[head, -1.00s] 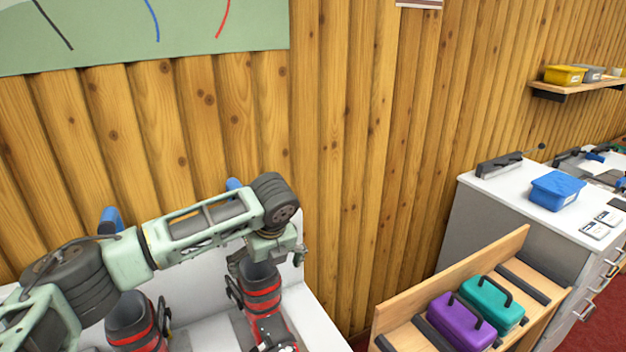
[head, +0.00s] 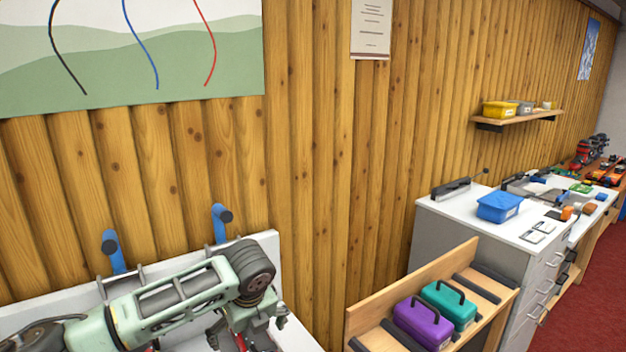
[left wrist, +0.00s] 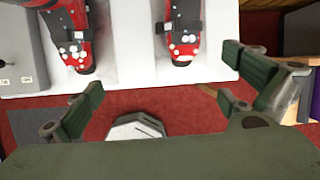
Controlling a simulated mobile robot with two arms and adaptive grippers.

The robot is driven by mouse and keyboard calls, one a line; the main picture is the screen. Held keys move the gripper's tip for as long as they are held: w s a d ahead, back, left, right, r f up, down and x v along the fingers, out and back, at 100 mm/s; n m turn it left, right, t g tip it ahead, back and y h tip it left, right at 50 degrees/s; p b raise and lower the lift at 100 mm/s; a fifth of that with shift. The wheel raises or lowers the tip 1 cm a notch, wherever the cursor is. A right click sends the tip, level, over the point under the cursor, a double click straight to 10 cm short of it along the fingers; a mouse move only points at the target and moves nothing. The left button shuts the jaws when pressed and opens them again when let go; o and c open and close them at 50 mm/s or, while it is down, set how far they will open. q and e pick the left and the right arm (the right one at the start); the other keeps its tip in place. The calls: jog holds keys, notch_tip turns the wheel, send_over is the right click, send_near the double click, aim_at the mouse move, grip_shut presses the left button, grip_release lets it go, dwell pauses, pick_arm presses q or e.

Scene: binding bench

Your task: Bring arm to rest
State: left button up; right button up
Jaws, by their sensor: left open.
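My left arm comes in from the lower left of the head view, and its gripper (head: 243,334) hangs at the bottom edge, over the white bench with red boots. In the left wrist view the two green-padded fingers of the left gripper (left wrist: 168,98) stand wide apart with nothing between them. Beyond the fingers are two red ski boots (left wrist: 180,40) on the white bench top (left wrist: 120,55). The gripper does not touch them in that view. My right gripper is in neither view.
A wooden rack (head: 376,321) with a purple case (head: 423,325) and a teal case (head: 448,305) stands right of my arm. A grey cabinet (head: 440,232) behind it carries a blue bin (head: 499,207). A grey octagonal object (left wrist: 136,128) lies on the red floor.

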pick_arm(q)
jog(key=s+d+f+n+h, duration=0.3)
jog(key=s+d+f+n, duration=0.25)
jog(key=s, duration=0.35)
jog(key=s+d+f+n+h, duration=0.2)
jog(key=s+d+f+n, duration=0.2)
jog(key=s+d+f, duration=0.35)
jog(key=s+a+f+n+y, duration=0.2)
jog(key=s+a+n+y, duration=0.1)
jog(key=s+a+n, duration=1.5)
jog(key=s+f+g, duration=0.1)
jog(key=s+f, duration=0.1)
jog(key=f, duration=1.2)
jog(key=s+f, duration=0.2)
jog(key=f, duration=1.2)
jog(key=s+a+f, duration=0.2)
jog(key=s+f, duration=0.5)
jog(key=s, duration=0.1)
jog(key=s+a+f+m+g, duration=0.1)
jog(key=s+f, duration=0.7)
jog(key=shift+a+g, duration=0.3)
jog(key=shift+a, duration=0.1)
